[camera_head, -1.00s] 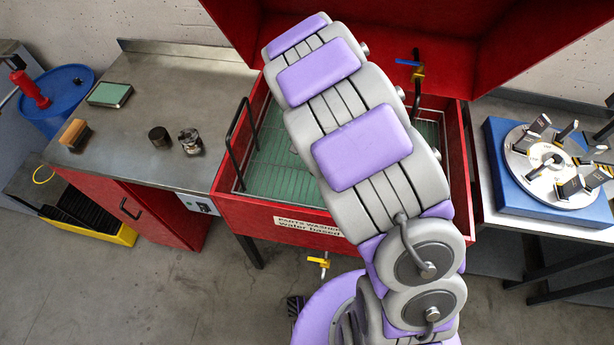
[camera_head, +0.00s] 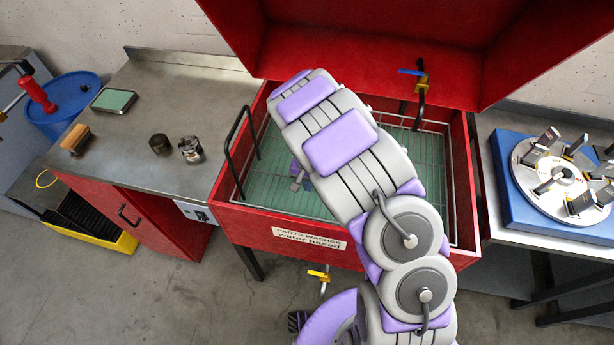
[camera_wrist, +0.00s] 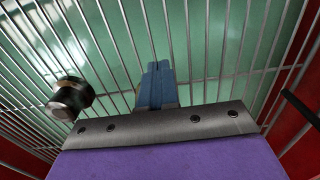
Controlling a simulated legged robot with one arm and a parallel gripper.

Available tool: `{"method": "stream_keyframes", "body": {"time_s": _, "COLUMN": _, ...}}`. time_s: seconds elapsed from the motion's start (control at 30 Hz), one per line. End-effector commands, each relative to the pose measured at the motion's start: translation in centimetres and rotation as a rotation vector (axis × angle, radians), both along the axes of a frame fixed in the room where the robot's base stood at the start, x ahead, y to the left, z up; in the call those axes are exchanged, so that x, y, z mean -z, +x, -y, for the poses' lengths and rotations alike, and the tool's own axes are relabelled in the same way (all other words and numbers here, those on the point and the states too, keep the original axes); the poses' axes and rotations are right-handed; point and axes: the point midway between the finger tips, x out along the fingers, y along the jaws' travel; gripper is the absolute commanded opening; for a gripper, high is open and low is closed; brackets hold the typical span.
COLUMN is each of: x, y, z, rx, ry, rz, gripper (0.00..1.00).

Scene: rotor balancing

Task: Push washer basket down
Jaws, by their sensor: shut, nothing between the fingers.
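The washer basket (camera_head: 286,200) is a wire grid inside the red parts washer (camera_head: 250,222), over a green bottom. Its black handles rise at the left (camera_head: 236,150) and at the back right. My arm covers much of its middle and right in the head view. In the wrist view the basket wires (camera_wrist: 205,45) run behind my gripper (camera_wrist: 157,72). My blue fingers are shut together and hold nothing. They point toward the basket floor; I cannot tell whether they touch it. A round dark and silver part (camera_wrist: 72,97) shows left of the fingers.
The washer's red lid (camera_head: 370,60) stands open behind. A steel bench (camera_head: 180,100) at the left carries a brush (camera_head: 75,138) and small metal parts (camera_head: 191,149). A blue stand with a round plate (camera_head: 560,175) is at the right. A yellow-handled valve (camera_head: 318,275) juts out below the washer.

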Motion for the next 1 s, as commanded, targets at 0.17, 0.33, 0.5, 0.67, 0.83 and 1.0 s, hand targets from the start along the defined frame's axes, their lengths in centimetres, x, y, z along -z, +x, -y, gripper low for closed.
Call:
{"method": "stream_keyframes", "body": {"time_s": 0.17, "x": 1.7, "y": 0.0, "z": -0.2, "rx": -0.002, "ry": -0.003, "rz": -0.001, "gripper": 0.00}}
{"method": "stream_keyframes", "body": {"time_s": 0.33, "x": 2.0, "y": 0.0, "z": -0.2, "rx": -0.003, "ry": -0.002, "rz": 0.000, "gripper": 0.00}}
{"method": "stream_keyframes", "body": {"time_s": 0.5, "x": 1.9, "y": 0.0, "z": 0.0, "rx": -0.002, "ry": 0.000, "rz": 0.000, "gripper": 0.00}}
{"method": "stream_keyframes", "body": {"time_s": 0.67, "x": 2.1, "y": 0.0, "z": 0.0, "rx": -0.002, "ry": 0.000, "rz": 0.000, "gripper": 0.00}}
{"method": "stream_keyframes", "body": {"time_s": 0.83, "x": 3.6, "y": 0.0, "z": -0.1, "rx": -0.002, "ry": -0.002, "rz": -0.003, "gripper": 0.00}}
{"method": "stream_keyframes", "body": {"time_s": 1.0, "x": 6.9, "y": -0.2, "z": -0.2, "rx": -0.003, "ry": -0.003, "rz": -0.010, "gripper": 0.00}}
